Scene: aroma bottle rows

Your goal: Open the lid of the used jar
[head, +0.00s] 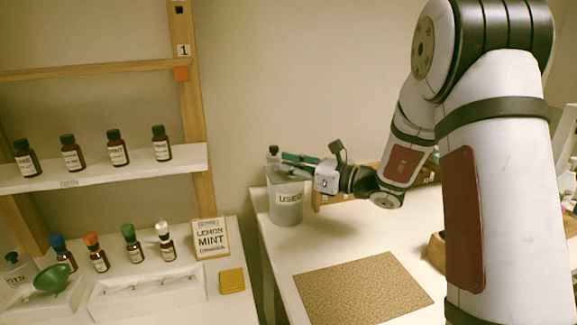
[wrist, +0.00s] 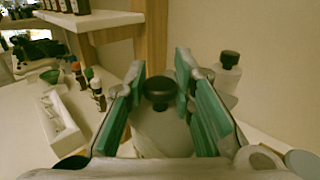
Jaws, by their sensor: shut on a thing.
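The used jar (head: 288,207) is a grey tub with a white "USED" label, standing at the left end of the right-hand table. My gripper (head: 297,162) is at the jar's top, reaching in from the right. In the wrist view, my gripper (wrist: 160,78) has its green-padded fingers on either side of the dark round knob (wrist: 159,92) of the lid and is shut on it. The pale lid (wrist: 160,135) shows below the knob. The fingers hide much of the rim, so I cannot tell whether the lid is seated or slightly raised.
A white bottle with a dark cap (wrist: 228,75) stands close behind the jar. A wooden rack (head: 340,196) is right of it. A tan mat (head: 365,288) lies in front, with bare table around it. Shelves of brown bottles (head: 117,150) are at left.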

